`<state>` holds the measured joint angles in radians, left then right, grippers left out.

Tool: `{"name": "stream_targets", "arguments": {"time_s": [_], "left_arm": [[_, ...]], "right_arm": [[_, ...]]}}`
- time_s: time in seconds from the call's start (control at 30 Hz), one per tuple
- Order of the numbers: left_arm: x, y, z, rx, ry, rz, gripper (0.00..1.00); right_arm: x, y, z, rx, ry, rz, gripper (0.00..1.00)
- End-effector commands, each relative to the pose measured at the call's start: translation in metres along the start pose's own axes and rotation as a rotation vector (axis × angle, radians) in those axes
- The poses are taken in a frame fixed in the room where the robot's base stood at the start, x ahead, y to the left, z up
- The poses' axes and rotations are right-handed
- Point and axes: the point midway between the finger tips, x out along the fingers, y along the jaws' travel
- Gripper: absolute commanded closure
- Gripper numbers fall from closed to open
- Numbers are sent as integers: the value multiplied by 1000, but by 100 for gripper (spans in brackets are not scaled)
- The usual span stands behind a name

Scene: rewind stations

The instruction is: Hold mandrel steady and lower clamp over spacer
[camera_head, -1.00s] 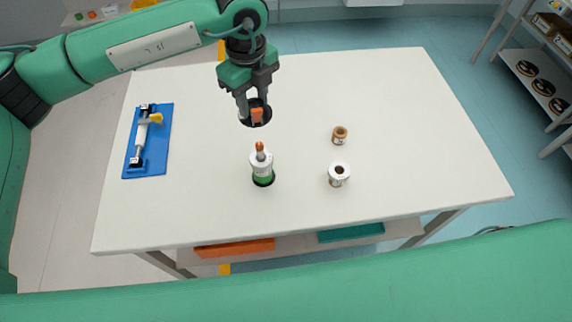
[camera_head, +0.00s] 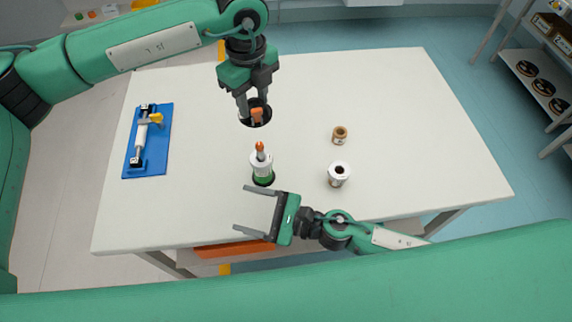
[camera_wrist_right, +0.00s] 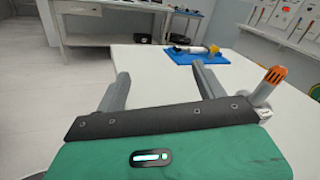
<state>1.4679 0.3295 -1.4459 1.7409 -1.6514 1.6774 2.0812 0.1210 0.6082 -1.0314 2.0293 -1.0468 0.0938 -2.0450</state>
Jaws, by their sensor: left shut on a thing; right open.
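An upright mandrel with an orange tip (camera_head: 260,146) stands near the middle of the table, with a white spool (camera_head: 262,165) around it and green at its base. It shows at the right of the right wrist view (camera_wrist_right: 274,80). My left gripper (camera_head: 254,111) points down behind it, shut on a small orange piece (camera_head: 257,117) over a black round spot. My right gripper (camera_head: 242,208) is open and empty at the front edge, pointing left, nearer than the mandrel and apart from it. Its spread fingers also show in the right wrist view (camera_wrist_right: 160,72). I cannot tell which part is the clamp or spacer.
A blue board (camera_head: 153,160) with a white cylinder and yellow handle lies at the table's left. A small brown spool (camera_head: 340,134) and a white spool (camera_head: 339,175) stand to the right. The white table (camera_head: 430,150) is clear farther right. Shelving (camera_head: 540,80) stands beyond it.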

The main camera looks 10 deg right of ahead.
Motion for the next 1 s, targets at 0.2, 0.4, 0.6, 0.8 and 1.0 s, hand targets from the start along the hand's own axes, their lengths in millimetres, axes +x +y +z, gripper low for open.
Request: {"name": "stream_targets", "arguments": {"time_s": [0.2, 0.4, 0.6, 0.8, 1.0], "left_arm": [[0, 0, 0, 0, 0, -1, 90], [0, 0, 0, 0, 0, -1, 90], [0, 0, 0, 0, 0, -1, 90], [0, 0, 0, 0, 0, -1, 90], [0, 0, 0, 0, 0, -1, 90]], "right_arm": [[-22, -70, -25, 202, 37, -197, 29], [-40, -108, -40, 317, 50, -308, 29], [-47, -118, -49, 356, 52, -342, 29], [-47, -108, -74, 360, 53, -344, 29], [-46, -94, -112, 359, 54, -343, 29]]}}
